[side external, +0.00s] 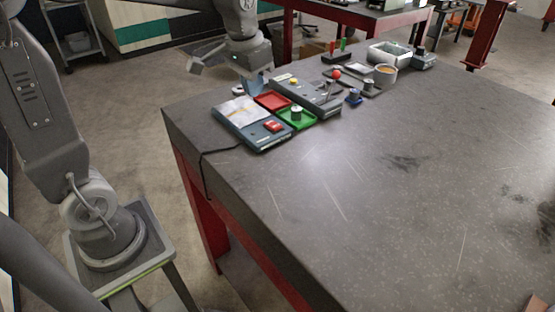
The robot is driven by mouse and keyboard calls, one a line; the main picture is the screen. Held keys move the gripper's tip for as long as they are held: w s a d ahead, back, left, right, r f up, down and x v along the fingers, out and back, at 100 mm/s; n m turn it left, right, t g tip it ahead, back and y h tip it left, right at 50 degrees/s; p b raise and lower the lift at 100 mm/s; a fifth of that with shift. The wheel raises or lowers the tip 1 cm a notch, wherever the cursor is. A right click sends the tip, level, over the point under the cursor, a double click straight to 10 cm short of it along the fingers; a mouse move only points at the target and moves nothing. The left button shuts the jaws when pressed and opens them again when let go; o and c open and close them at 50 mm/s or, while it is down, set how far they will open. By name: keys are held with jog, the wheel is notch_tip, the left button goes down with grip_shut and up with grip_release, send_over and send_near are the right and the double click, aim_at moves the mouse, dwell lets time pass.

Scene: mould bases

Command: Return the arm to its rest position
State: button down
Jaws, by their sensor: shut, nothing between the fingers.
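My gripper (257,86) hangs at the upper left over the far left part of the table, pointing down. Its fingers look closed, with nothing seen between them, though they are small here. They appear close above or behind the red tray (272,100); I cannot tell the exact height. My arm's lower links stand at the left, and the middle of the arm is out of the picture.
On the dark table (380,190) are a blue-grey scale (262,140), a green tray (292,122) with a metal cylinder, a grey device (318,97), a round cup (385,76) and a grey bin (389,54). A cable hangs over the left edge. The table's near and right parts are clear.

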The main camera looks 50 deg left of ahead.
jog(key=s+d+t, duration=0.2)
jog(key=s+d, duration=0.1)
jog(key=s, duration=0.5)
jog(key=s+d+t, duration=0.1)
jog(key=s+d, duration=0.2)
jog(key=s, duration=0.5)
jog(key=shift+f+t, duration=0.25)
jog(key=shift+t, duration=0.15)
jog(key=shift+d, duration=0.1)
